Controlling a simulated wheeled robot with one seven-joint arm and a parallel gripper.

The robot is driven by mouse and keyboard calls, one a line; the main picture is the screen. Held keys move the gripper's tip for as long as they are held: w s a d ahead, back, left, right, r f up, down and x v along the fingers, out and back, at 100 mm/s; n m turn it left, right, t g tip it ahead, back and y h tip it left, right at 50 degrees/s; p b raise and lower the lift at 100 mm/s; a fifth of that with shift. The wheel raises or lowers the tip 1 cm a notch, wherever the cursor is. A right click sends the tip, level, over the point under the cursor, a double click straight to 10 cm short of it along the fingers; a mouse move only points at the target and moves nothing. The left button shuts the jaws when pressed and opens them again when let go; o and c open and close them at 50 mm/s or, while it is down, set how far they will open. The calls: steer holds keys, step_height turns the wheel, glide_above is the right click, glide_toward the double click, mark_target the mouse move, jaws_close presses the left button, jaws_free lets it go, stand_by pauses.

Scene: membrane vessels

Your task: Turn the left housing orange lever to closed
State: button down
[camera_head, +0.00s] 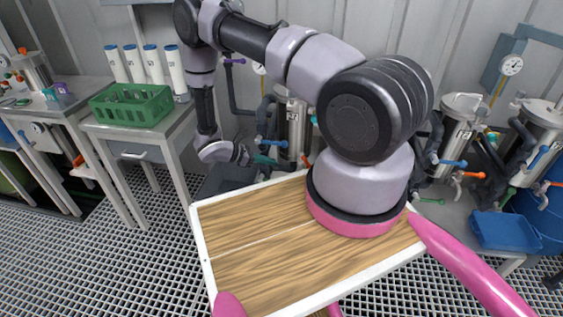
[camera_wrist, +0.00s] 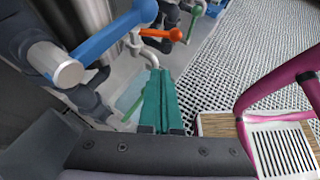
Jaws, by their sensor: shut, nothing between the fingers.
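The left housing (camera_head: 296,125) is a steel vessel partly hidden behind my arm in the head view. A small orange lever (camera_head: 305,160) shows low beside it. In the wrist view an orange lever (camera_wrist: 163,34) lies roughly sideways on a pale pipe fitting, a little beyond my fingertips. My gripper (camera_head: 266,160) is in front of the vessel's lower part. Its teal fingers (camera_wrist: 160,72) are shut, empty and point towards the orange lever, with a visible gap between them.
A large blue lever (camera_wrist: 110,35) is close on the left in the wrist view. A green lever (camera_wrist: 194,20) is beyond the orange one. More vessels (camera_head: 460,130) and a blue bin (camera_head: 503,230) stand to the right. A green crate (camera_head: 131,105) is on the left table.

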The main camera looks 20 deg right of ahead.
glide_toward(306, 161)
step_height(306, 161, down, 4)
steer(key=s, duration=0.1)
steer(key=d, duration=0.4)
steer(key=shift+s+d+f, duration=0.1)
steer(key=shift+d, duration=0.3)
